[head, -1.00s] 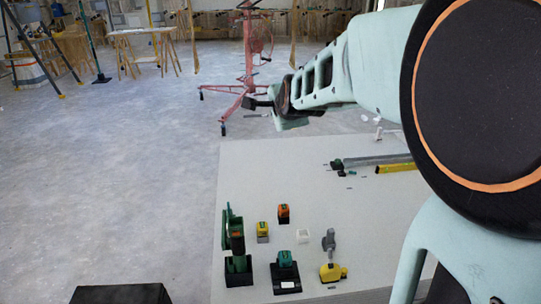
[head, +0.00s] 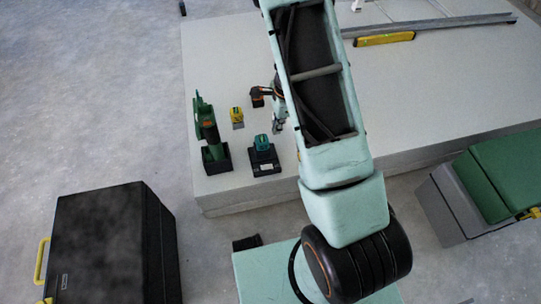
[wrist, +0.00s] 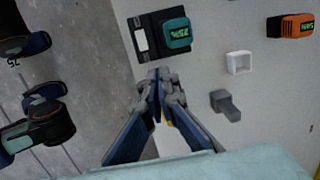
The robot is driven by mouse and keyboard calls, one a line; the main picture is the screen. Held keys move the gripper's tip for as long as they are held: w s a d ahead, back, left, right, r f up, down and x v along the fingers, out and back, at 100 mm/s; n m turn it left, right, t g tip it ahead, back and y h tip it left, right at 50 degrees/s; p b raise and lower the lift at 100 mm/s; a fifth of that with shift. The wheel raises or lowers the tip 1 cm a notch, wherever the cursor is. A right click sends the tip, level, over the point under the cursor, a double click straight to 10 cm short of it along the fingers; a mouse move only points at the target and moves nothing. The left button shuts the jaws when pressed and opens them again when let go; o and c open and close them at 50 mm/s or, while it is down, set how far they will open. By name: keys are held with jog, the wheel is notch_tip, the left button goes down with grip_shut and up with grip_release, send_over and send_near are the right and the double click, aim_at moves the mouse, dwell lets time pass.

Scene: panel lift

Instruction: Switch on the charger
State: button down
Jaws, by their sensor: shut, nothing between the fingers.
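The charger is a black base (head: 267,168) near the panel's front left corner, with a teal battery (head: 262,142) seated in it. In the wrist view the charger (wrist: 149,48) is at the top centre. The teal battery (wrist: 176,33) shows green digits, and a pale rectangle (wrist: 141,39) lies on the base beside it. I cannot tell if that is a switch or a label. My gripper (wrist: 157,74) is shut and empty. Its tips appear just below the charger's near edge in the wrist view; their height above it is unclear. My arm mostly hides the gripper in the head view.
A green tool in a black holder (head: 217,160) stands left of the charger. A yellow battery (head: 236,114) and an orange battery (wrist: 291,26) are farther back. A small white box (wrist: 239,62) and a grey piece (wrist: 225,104) lie nearby. A black case (head: 115,240) sits on the floor.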

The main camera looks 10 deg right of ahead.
aim_at(270, 166)
jog(key=shift+g+y, duration=0.3)
jog(key=shift+g, duration=0.1)
jog(key=s+f, duration=0.2)
jog(key=f, duration=0.1)
jog(key=shift+a+f, duration=0.1)
jog(key=shift+f, duration=0.15)
jog(key=f+b, duration=0.1)
jog(key=f, duration=0.3)
jog(key=a+f+b, duration=0.1)
jog(key=f+b, duration=0.1)
jog(key=f, duration=0.3)
jog(key=a+f+b, duration=0.1)
jog(key=f+b, duration=0.1)
jog(key=f, duration=0.2)
jog(key=shift+a+f, duration=0.1)
jog(key=shift+f, duration=0.3)
jog(key=shift+f, duration=0.1)
jog(key=shift+d+f+y+b, duration=0.2)
jog(key=shift+f+y+b, duration=0.35)
jog(key=shift+b, duration=0.55)
jog(key=shift+a+r, duration=0.1)
jog(key=shift+r, duration=0.15)
jog(key=shift+a, duration=0.1)
